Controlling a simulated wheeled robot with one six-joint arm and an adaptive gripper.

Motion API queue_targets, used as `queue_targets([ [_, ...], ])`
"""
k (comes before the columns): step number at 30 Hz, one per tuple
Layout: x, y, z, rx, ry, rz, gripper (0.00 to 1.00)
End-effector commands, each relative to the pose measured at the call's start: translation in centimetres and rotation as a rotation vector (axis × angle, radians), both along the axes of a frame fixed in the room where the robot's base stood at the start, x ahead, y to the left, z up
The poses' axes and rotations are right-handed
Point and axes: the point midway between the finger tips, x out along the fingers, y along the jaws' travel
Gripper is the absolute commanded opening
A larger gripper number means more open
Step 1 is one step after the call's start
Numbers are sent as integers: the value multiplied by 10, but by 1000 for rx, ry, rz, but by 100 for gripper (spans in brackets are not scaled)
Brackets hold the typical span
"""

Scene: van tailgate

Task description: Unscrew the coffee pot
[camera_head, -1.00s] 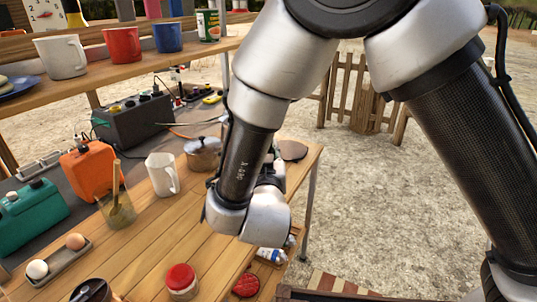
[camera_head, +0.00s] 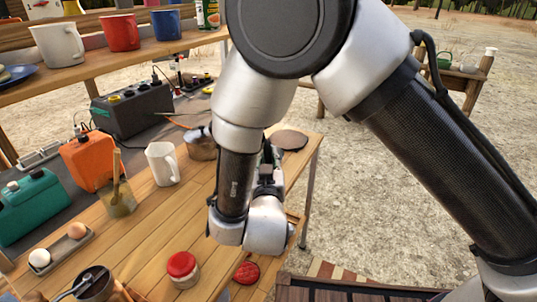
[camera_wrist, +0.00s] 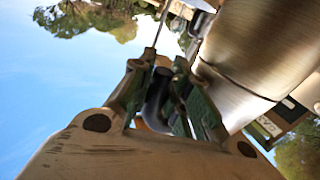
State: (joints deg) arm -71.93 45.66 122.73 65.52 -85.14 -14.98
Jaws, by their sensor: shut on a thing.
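In the wrist view, my gripper (camera_wrist: 163,80) has its two greenish fingers closed on both sides of a dark curved handle. A large shiny metal body, which I take to be the coffee pot (camera_wrist: 265,62), is beside the fingers on the right. It looks strongly tilted in this view, and its far end is cut off. In the head view, my gripper (camera_head: 266,172) is behind my wrist, near the right end of the wooden table (camera_head: 150,245). The coffee pot cannot be made out there, as my arm covers that spot.
A lidded saucepan (camera_head: 200,145) and a white mug (camera_head: 161,164) stand left of my arm. A red-lidded jar (camera_head: 183,268) stands in front. A dark round flat thing (camera_head: 290,140) lies at the table's right end. A shelf with mugs runs along the back.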

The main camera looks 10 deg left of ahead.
Motion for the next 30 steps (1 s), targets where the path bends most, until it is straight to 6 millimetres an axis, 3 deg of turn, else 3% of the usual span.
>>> queue_targets([
  [15,0,0,-28,2,-2,0,0],
  [30,0,0,-29,2,-2,0,0],
])
